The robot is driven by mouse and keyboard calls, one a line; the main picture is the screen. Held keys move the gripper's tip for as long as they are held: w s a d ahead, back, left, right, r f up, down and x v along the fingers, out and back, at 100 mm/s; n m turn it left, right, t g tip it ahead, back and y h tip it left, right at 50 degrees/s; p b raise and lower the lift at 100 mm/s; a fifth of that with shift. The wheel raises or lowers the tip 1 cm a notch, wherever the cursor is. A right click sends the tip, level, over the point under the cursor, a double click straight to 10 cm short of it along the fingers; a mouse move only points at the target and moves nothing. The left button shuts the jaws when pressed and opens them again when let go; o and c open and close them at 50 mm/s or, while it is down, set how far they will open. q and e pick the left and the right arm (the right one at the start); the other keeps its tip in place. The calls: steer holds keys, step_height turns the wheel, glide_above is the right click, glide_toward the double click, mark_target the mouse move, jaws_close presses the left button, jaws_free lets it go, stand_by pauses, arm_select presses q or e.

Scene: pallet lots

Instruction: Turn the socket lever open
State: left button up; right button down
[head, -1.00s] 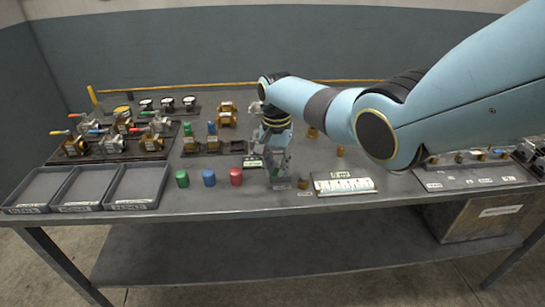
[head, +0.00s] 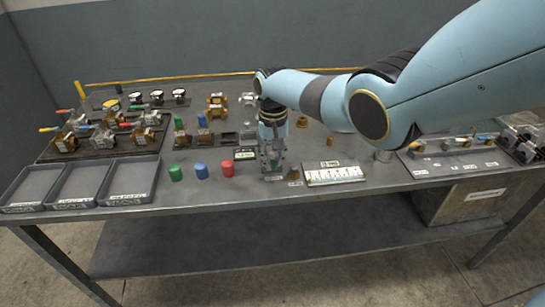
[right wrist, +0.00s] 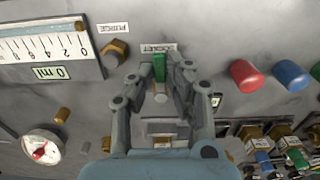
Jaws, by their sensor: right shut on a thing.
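My right gripper (right wrist: 160,62) is shut on the green grip, one finger on each side. In the head view my right gripper (head: 271,164) points down at the table's front, just behind the label (head: 274,177); its fingers mostly hide the socket and lever. My left gripper is not in view.
Red (head: 227,168), blue (head: 201,171) and green (head: 175,172) cylinders stand left of the gripper. A syringe-like scale panel (head: 334,174) and a small brown knob (head: 294,174) lie to the right. Empty trays (head: 127,181) sit at the left front.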

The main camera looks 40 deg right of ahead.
mark_target(273, 162)
steer(key=c, duration=1.3)
jaws_free()
steer(key=shift+c, duration=0.2)
step_height(273, 162, up, 12)
